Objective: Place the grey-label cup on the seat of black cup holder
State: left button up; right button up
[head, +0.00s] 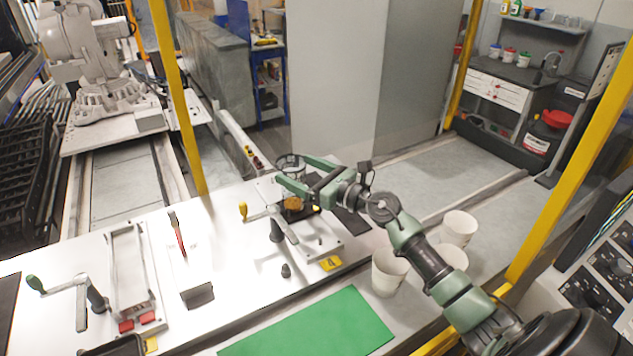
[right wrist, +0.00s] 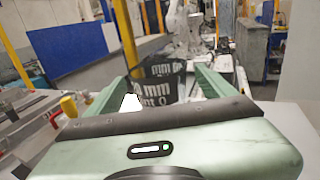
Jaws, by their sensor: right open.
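My right gripper (head: 291,176) reaches in from the right over the far part of the white table. Its green fingers are open around a cup (head: 290,161), one on each side. In the right wrist view the cup (right wrist: 161,82) stands upright between the fingers and carries a dark grey label with white lettering. I cannot tell whether the fingers touch it. A fixture with dark parts (head: 277,230) stands just below the gripper, and the arm partly covers it. I cannot clearly make out the black cup holder's seat or what supports the cup. My left gripper is not in view.
A green mat (head: 310,328) lies at the table's front edge. White buckets (head: 389,272) stand by the right edge under my arm. A crank (head: 75,290) and a metal frame fixture (head: 130,270) are on the left. Yellow posts (head: 180,95) rise behind the table.

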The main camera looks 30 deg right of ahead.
jog(key=b+v, duration=0.1)
jog(key=v, duration=0.4)
jog(key=shift+s+f, duration=0.15)
jog(key=shift+s+d+b, duration=0.2)
jog(key=shift+s+b, duration=0.1)
jog(key=shift+s, duration=0.3)
